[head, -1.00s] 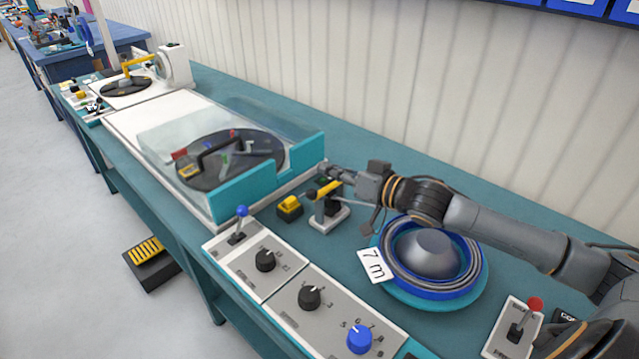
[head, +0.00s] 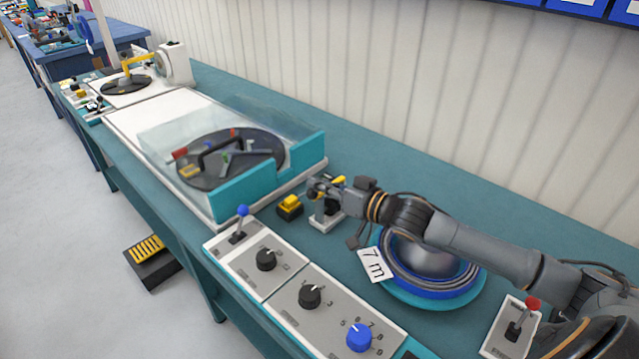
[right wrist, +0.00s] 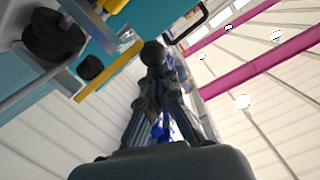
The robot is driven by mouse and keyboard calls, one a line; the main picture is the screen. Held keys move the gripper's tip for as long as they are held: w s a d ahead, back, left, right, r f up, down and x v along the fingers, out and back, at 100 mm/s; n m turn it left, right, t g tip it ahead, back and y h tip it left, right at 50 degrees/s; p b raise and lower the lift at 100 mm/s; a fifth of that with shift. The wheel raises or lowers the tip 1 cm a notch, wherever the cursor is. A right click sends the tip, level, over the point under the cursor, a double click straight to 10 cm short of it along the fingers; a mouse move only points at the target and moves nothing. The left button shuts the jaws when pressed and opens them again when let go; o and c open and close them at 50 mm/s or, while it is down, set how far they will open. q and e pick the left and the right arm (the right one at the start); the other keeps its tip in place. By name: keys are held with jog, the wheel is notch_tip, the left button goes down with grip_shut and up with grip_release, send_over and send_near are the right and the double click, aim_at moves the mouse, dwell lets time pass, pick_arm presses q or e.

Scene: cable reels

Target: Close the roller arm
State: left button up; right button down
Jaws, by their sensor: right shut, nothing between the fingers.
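The roller arm is a yellow bar (head: 338,181) on a small grey stand (head: 326,220) between the reel tray and the cable coil. In the head view my right gripper (head: 318,188) is in front of it and hides most of the bar. In the right wrist view the yellow bar (right wrist: 108,72) runs slanting at the left of the fingers, with dark rollers (right wrist: 50,40) further left. My right gripper (right wrist: 158,75) is shut and empty, its fingers close beside a black knob (right wrist: 152,52). Whether they touch is unclear. My left gripper is out of view.
A yellow-topped button box (head: 290,207) stands just left of the stand. A blue cable coil (head: 430,290) tagged 7 m lies below my right arm. The clear-covered reel tray (head: 240,197) is at left. Control panels (head: 285,285) line the front edge.

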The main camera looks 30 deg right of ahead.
jog(key=shift+s+a+f+n+p, duration=0.15)
jog(key=shift+s+f+n, duration=0.05)
jog(key=shift+f, duration=0.3)
jog(key=shift+s+a+f+n+p, duration=0.1)
jog(key=shift+s+f+n+p, duration=0.1)
jog(key=shift+f, duration=0.25)
jog(key=shift+s+d+f, duration=0.1)
jog(key=shift+s+d, duration=0.05)
jog(key=shift+s, duration=0.15)
jog(key=r+v, duration=0.1)
jog(key=v, duration=1)
jog(key=shift+r, duration=0.15)
